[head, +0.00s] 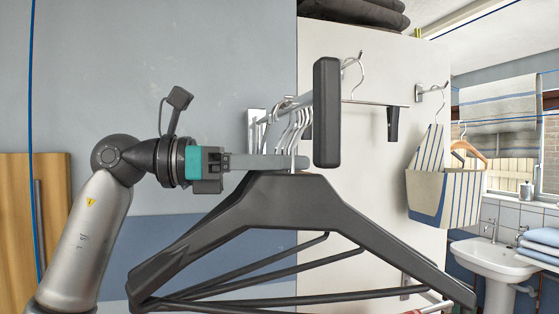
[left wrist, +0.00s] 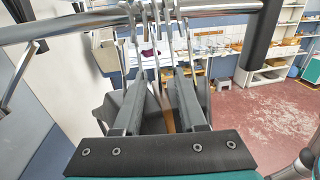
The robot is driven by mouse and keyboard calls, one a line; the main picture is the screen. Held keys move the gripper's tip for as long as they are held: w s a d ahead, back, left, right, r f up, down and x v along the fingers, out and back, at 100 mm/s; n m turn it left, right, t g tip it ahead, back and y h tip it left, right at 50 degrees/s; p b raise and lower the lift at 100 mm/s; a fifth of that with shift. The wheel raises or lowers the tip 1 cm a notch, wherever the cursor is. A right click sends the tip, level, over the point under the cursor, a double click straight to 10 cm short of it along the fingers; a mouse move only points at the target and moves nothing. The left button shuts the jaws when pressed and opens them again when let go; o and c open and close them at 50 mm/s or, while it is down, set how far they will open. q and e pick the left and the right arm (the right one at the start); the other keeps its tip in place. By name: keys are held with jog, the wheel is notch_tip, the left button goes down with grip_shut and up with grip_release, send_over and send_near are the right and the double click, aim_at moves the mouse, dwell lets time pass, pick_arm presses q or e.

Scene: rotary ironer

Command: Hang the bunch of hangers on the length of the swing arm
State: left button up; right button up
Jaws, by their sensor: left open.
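The bunch of black hangers (head: 300,205) hangs below the chrome swing arm (head: 305,100), which ends in a thick black grip (head: 326,112). In the left wrist view the wire hooks (left wrist: 157,45) reach up to the swing arm (left wrist: 85,24) and appear to loop over it, bunched near its middle. My left gripper (head: 300,162) comes in from the left at the height of the hook stems. Its two grey fingers (left wrist: 160,90) are open, on either side of the stems, just under the bar. Some hooks are partly hidden behind others. My right gripper is not in view.
A cream panel (head: 385,200) behind carries a wall hook with a clip hanger (head: 375,102) and another with a striped peg bag (head: 440,195). Dark folded cloth (head: 355,12) lies on top. A sink (head: 495,255) is at right. Red floor (left wrist: 285,115) beyond is mostly clear.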

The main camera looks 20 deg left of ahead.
pick_arm(q)
jog(key=b+v, duration=0.3)
jog(key=v, duration=1.2)
jog(key=shift+a+b, duration=0.15)
jog(key=shift+b, duration=0.2)
